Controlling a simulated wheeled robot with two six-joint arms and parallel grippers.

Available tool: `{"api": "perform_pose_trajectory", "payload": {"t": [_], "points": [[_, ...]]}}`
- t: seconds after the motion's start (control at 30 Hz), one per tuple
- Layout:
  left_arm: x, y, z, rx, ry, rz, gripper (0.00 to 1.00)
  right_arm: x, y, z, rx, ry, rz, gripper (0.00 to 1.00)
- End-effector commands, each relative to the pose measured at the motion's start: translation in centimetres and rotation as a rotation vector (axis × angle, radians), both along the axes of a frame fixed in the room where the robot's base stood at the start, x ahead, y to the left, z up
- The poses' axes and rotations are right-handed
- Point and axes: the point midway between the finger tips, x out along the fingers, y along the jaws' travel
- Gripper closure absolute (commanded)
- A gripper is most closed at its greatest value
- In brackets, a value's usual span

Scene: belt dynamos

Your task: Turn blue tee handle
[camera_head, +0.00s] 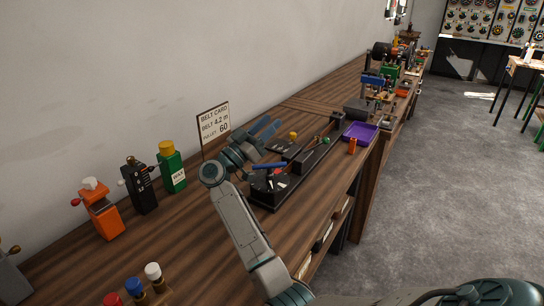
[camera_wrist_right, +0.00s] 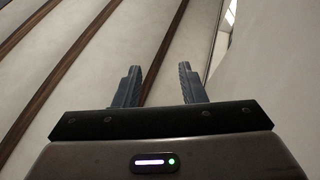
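A blue bar (camera_head: 268,167), which looks like the blue tee handle, lies across the top of a black bench device (camera_head: 268,197) in the head view. Its stem and exact shape are too small to tell. My right gripper (camera_head: 267,127) is behind and above the blue bar, close to the wall, and does not touch it. In the right wrist view its two fingers (camera_wrist_right: 157,88) stand apart with nothing between them. The blue bar is not in that view. My left gripper is not in view.
A belt card sign (camera_head: 214,121) stands left of my right gripper. A purple tray (camera_head: 361,134) and an orange cylinder (camera_head: 352,146) are right.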

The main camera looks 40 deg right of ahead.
Motion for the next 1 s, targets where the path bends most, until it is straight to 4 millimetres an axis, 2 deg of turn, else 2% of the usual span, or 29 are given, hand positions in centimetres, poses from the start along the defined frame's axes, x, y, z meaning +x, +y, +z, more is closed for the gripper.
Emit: {"api": "perform_pose_trajectory", "payload": {"t": [0.03, 0.2, 0.3, 0.47, 0.6, 0.73, 0.87, 1.0], "points": [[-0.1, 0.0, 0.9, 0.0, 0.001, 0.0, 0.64, 1.2, -0.4, 2.0, -0.063, 0.013, 0.067, 0.63], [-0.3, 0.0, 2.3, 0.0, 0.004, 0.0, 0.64, 5.8, -0.4, 6.1, -0.254, 0.089, 0.329, 0.63], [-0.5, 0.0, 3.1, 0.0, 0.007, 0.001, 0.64, 8.3, 0.2, 7.7, -0.347, 0.153, 0.486, 0.63], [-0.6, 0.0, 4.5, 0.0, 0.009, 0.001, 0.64, 11.8, 1.5, 8.9, -0.462, 0.287, 0.733, 0.63], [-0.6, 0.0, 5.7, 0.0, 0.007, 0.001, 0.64, 14.0, 2.6, 8.7, -0.524, 0.434, 0.944, 0.63], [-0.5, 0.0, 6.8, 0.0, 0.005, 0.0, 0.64, 15.3, 3.3, 7.5, -0.545, 0.597, 1.129, 0.63], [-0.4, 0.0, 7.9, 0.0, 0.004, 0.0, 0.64, 15.6, 3.5, 5.5, -0.527, 0.781, 1.3, 0.63], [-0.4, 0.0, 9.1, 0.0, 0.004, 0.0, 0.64, 14.8, 3.0, 2.9, -0.461, 0.999, 1.461, 0.63]]}}
